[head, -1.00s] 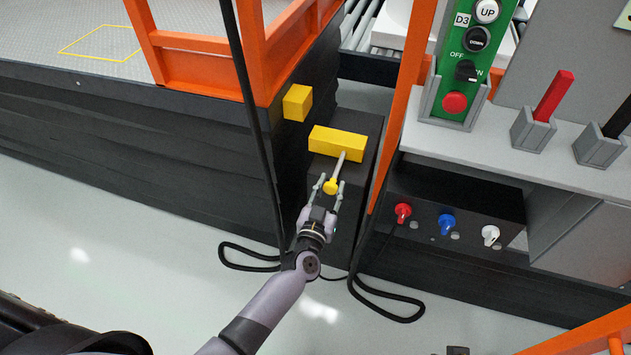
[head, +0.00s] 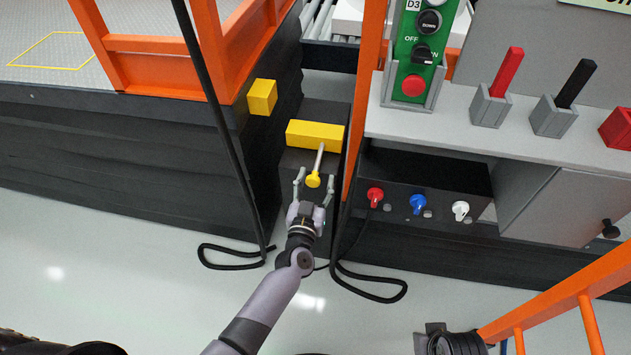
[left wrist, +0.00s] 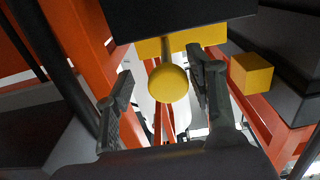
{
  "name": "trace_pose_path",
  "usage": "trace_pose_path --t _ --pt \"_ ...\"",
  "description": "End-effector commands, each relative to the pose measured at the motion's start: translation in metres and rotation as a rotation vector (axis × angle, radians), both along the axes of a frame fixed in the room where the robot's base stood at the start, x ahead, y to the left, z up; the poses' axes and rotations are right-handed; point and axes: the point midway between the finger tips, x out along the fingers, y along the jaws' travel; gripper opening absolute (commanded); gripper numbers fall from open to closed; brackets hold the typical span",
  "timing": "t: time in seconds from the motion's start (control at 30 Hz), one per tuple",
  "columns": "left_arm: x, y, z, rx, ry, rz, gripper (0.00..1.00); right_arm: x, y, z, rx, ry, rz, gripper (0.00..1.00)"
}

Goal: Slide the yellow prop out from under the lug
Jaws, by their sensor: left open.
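The yellow prop is a bar (head: 315,135) on top of a black block, with a pale rod ending in a round yellow knob (head: 313,180). The yellow lug (head: 262,96) is a block on the dark side of the lift, left of and higher in the picture than the bar. My left gripper (head: 315,177) is open, with a finger on each side of the knob and gaps showing. In the left wrist view the knob (left wrist: 168,83) is between the spread fingers, the bar (left wrist: 185,41) is behind it, and the lug (left wrist: 251,73) is at right. My right gripper is not in view.
A black cable (head: 222,125) hangs left of the block and loops on the floor. An orange post (head: 366,90) stands close on the right. Beyond it are a grey bench (head: 460,133), a green control panel (head: 410,55) and coloured knobs.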

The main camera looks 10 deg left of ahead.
Motion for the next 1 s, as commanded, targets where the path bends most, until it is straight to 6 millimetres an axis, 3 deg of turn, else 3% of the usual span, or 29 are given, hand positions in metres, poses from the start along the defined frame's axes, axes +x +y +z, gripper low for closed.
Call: trace_pose_path --t 0.27,0.7,1.0 --pt "-0.009 0.001 -0.001 0.000 0.001 0.002 0.50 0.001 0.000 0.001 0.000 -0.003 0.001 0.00" --pt "-0.094 0.004 -0.001 0.000 0.002 0.001 0.50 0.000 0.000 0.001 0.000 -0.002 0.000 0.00" --pt "-0.120 0.004 0.000 0.001 0.000 -0.001 0.50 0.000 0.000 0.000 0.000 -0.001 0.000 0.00"
